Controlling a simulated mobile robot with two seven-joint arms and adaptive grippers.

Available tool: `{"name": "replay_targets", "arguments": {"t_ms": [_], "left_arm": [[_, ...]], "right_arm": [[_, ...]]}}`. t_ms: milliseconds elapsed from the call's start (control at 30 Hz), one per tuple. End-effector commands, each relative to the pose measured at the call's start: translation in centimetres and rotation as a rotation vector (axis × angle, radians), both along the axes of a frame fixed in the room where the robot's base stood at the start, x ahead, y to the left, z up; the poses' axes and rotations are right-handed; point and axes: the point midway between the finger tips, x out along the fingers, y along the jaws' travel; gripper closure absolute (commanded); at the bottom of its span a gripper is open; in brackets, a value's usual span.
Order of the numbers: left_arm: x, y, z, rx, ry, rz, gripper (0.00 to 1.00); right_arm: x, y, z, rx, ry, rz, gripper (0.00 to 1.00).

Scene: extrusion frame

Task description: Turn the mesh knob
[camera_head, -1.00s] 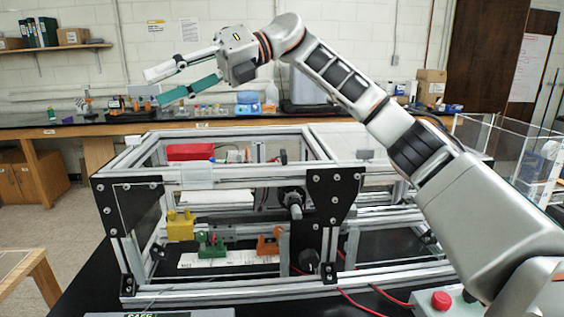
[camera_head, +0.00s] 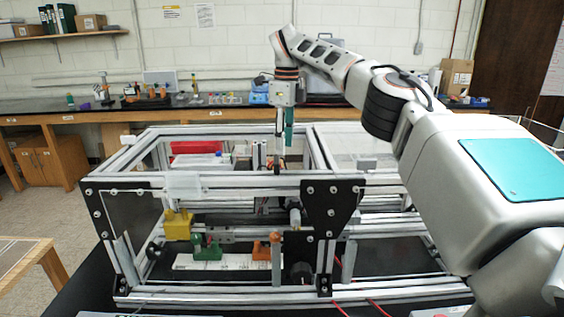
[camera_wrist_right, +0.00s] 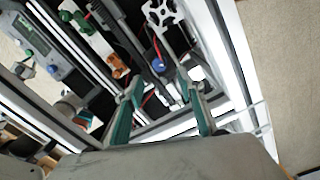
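My right gripper (camera_head: 283,150) points down over the top opening of the aluminium extrusion frame (camera_head: 240,183). In the right wrist view its two teal fingers (camera_wrist_right: 162,86) are apart with nothing between them. A dark knob with a grey shaft (camera_head: 295,213) sits behind the front rail, partly hidden by a black plate. Another black knob (camera_head: 300,271) is low at the front. I cannot tell which is the mesh knob. The wrist view shows a white spoked wheel (camera_wrist_right: 163,12) and a small blue round part (camera_wrist_right: 158,66) beyond the fingers. My left gripper is not in view.
Yellow (camera_head: 177,225), green (camera_head: 207,248) and orange (camera_head: 262,250) parts sit in the frame's front. A red bin (camera_head: 195,147) is behind. Rails and black corner plates (camera_head: 332,205) surround the opening. Red cables run at the lower right.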

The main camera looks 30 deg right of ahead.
Motion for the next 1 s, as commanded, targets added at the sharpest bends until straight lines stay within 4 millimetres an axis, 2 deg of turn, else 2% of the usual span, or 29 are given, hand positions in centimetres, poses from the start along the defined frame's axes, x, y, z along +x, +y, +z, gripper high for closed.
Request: {"name": "replay_targets", "arguments": {"t_ms": [100,600,733,1000], "left_arm": [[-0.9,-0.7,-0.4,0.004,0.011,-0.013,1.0],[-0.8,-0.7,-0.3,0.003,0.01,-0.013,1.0],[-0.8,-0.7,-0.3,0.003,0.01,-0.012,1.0],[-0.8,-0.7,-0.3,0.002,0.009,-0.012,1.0]], "right_arm": [[-0.3,-0.3,-0.8,-0.024,0.023,-0.007,0.62],[-0.3,-0.3,-7.4,-0.021,0.021,-0.007,0.62],[-0.3,-0.2,-8.1,-0.021,0.021,-0.006,0.62],[-0.3,-0.3,-8.1,-0.021,0.019,-0.007,0.62]]}}
